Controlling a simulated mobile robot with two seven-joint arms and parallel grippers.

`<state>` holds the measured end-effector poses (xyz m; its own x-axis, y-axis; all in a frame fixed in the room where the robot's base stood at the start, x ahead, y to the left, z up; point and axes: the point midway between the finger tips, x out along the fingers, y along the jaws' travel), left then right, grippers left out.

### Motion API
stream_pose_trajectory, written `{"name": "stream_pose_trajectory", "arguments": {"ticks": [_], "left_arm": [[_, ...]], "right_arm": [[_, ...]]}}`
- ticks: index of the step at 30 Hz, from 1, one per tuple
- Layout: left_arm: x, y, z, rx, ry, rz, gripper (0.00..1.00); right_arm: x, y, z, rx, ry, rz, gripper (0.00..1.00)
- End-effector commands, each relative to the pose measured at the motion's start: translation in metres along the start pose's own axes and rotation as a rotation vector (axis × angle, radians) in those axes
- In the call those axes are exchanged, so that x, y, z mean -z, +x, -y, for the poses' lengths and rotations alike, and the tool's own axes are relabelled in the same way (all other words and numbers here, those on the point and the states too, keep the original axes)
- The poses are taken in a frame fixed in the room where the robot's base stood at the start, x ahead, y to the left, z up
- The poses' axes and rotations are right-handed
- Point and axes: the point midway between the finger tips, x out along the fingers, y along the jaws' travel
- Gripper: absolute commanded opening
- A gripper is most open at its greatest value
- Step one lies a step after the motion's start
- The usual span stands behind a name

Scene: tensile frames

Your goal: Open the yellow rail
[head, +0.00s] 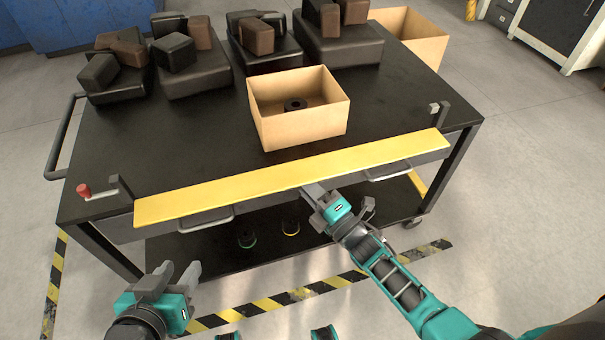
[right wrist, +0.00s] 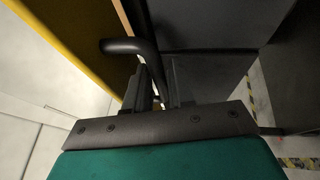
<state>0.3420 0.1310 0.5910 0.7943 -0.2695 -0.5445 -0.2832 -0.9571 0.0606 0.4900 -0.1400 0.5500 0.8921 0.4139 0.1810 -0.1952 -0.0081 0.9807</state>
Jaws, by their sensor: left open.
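The yellow rail (head: 290,178) is a long flat bar lying across the front edge of the black cart, between two upright brackets. My right gripper (head: 312,192) is at the rail's front edge, near the middle. In the right wrist view its dark fingers (right wrist: 163,88) are close together beside a bent black bar (right wrist: 130,46); I cannot tell whether they grip it. My left gripper (head: 175,275) is open and empty, in front of the cart and below the rail's left end.
A red-knobbed lever (head: 84,190) stands left of the rail, a grey bracket (head: 440,110) at its right. Two drawer handles (head: 205,222) are below the rail. A cardboard box (head: 300,125) holds a black ring; several dark trays of blocks stand behind. Striped tape marks the floor.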

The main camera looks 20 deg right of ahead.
Motion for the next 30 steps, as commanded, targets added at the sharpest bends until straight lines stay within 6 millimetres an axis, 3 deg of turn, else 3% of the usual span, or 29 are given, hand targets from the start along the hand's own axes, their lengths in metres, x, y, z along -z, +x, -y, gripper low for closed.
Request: {"name": "stream_pose_trajectory", "arguments": {"ticks": [11,18,25,30], "left_arm": [[-0.005,-0.002,-0.001,-0.002,-0.003,0.011,0.43],[-0.008,-0.003,-0.002,-0.003,-0.004,0.017,0.43],[-0.006,-0.004,-0.002,-0.003,-0.004,0.016,0.43],[0.011,-0.013,-0.001,0.003,-0.003,0.005,0.43]], "right_arm": [[0.002,0.002,-0.001,0.001,-0.001,0.001,0.23],[0.002,0.002,-0.001,0.001,-0.001,0.001,0.0],[0.002,0.002,-0.002,0.004,0.0,0.0,0.0],[0.002,0.002,-0.01,0.054,0.02,-0.001,0.0]]}}
